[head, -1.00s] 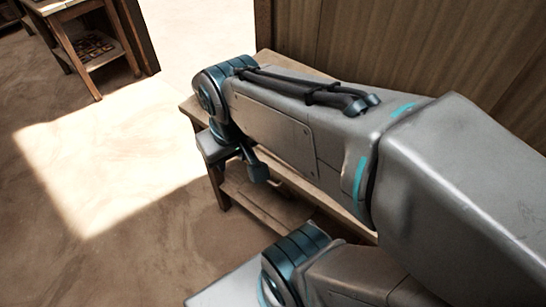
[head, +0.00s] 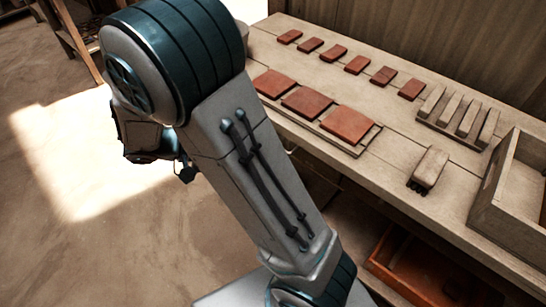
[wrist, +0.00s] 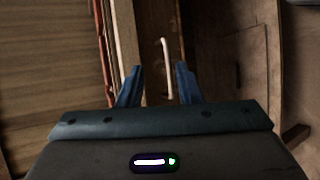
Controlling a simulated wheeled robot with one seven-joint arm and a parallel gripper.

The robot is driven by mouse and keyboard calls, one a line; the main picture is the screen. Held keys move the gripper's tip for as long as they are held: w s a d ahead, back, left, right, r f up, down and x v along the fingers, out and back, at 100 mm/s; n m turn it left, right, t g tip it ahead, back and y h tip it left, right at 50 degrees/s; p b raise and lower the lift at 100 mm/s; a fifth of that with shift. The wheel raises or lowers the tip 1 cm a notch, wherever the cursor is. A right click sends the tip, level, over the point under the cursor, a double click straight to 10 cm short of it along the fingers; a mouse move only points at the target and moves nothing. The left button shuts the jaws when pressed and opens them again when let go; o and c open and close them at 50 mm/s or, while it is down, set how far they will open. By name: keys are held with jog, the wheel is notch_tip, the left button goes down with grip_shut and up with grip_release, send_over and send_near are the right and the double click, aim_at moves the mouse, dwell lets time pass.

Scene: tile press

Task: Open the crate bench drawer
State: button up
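In the wrist view a brown drawer front (wrist: 150,50) carries a pale bar handle (wrist: 166,68), which runs lengthwise in the picture. My gripper (wrist: 159,68) is open, its two blue fingers apart. The handle appears between the fingers, nearer the right one. I cannot tell whether the fingers reach around it or stay short of it; no contact shows. The drawer front looks closed, but its depth is hard to judge.
A reddish open box (head: 432,272) sits below the top at lower right.

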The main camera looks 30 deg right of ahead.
jog(key=w+a+f+t+h+b, duration=0.2)
jog(key=w+f+h, duration=0.1)
jog(key=f, duration=0.2)
jog(key=d, duration=0.4)
jog(key=d+f+b, duration=0.1)
jog(key=d, duration=0.4)
jog(key=d+f, duration=0.1)
jog(key=d, duration=0.3)
jog(key=shift+s+d+b, duration=0.2)
jog(key=shift+s+b, duration=0.15)
grip_shut()
